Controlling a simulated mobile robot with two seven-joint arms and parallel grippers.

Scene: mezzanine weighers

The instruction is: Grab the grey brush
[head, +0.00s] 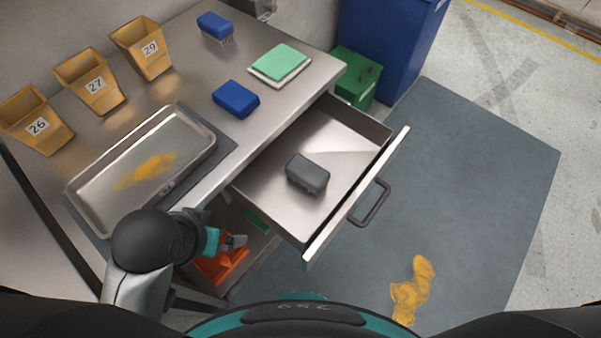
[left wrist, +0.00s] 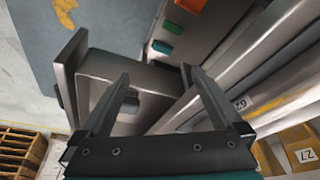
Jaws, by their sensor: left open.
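The grey brush (head: 307,174) lies in the open metal drawer (head: 272,182), near its middle, as a dark block with its bristles hidden. In the left wrist view, a small dark shape (left wrist: 131,97) beside a finger, partly hidden, looks like this brush in the drawer (left wrist: 98,68). My left gripper (head: 236,241) is open and empty, left of the drawer's front corner and apart from the brush. Its two spread fingers show in the left wrist view (left wrist: 158,76). My right gripper is in neither view.
Two blue brushes (head: 236,99) (head: 215,26), a green cloth (head: 280,62), a metal tray (head: 82,195) and numbered yellow bins (head: 90,81) stand on the bench. The drawer handle (head: 370,203) sticks out right. An orange object (head: 222,266) sits below the bench.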

